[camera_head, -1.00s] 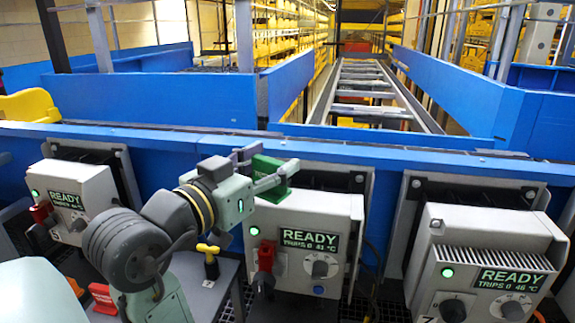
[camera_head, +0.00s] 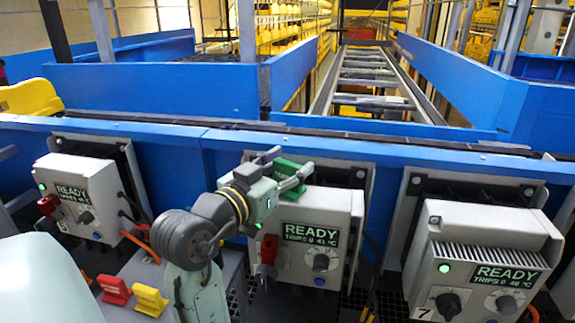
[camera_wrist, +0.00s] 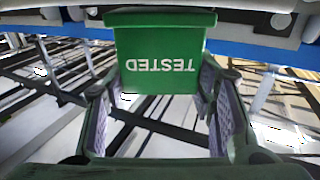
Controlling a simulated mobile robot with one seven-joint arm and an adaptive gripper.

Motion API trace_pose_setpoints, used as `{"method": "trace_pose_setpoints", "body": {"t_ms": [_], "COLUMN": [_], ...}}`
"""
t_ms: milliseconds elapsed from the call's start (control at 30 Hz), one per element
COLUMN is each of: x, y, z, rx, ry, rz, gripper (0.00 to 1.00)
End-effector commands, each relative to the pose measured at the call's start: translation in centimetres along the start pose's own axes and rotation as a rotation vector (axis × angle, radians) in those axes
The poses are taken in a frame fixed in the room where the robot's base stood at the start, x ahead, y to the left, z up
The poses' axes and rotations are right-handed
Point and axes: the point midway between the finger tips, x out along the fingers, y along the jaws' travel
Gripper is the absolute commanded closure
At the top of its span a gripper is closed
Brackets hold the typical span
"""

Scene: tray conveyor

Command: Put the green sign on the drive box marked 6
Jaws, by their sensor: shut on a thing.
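The green sign (camera_head: 288,168) is held between the fingers of my gripper (camera_head: 289,164), at the top edge of the middle drive box (camera_head: 333,212). In the wrist view the sign (camera_wrist: 160,85) fills the space between the fingers and its word "TESTED" appears upside down. I cannot tell whether the sign touches the box top.
A left drive box (camera_head: 88,185) also reads "READY". A red sign (camera_head: 115,290) and a yellow sign (camera_head: 150,300) stand on a grey surface at the lower left. A blue conveyor wall (camera_head: 165,170) runs behind the boxes.

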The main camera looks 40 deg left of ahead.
Motion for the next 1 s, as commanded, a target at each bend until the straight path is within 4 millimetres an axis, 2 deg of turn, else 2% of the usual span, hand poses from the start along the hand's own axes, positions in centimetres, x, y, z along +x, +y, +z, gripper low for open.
{"method": "trace_pose_setpoints", "body": {"t_ms": [167, 200, 467, 733, 867, 1000], "x": [0.0, 0.0, 0.0, 0.0, 0.0, -2.1], "y": [0.0, 0.0, 0.0, 0.0, 0.0, -0.1], "z": [0.6, 0.4, 0.4, 0.4, -0.3, 0.1], "rx": [0.0, 0.0, 0.0, 0.0, 0.0, 0.002], "ry": [0.001, 0.0, 0.0, 0.0, 0.0, 0.003], "rz": [0.001, 0.001, 0.0, 0.0, 0.0, -0.003], "gripper": [0.81, 0.48, 0.3, 0.3, 0.3, 0.3]}}
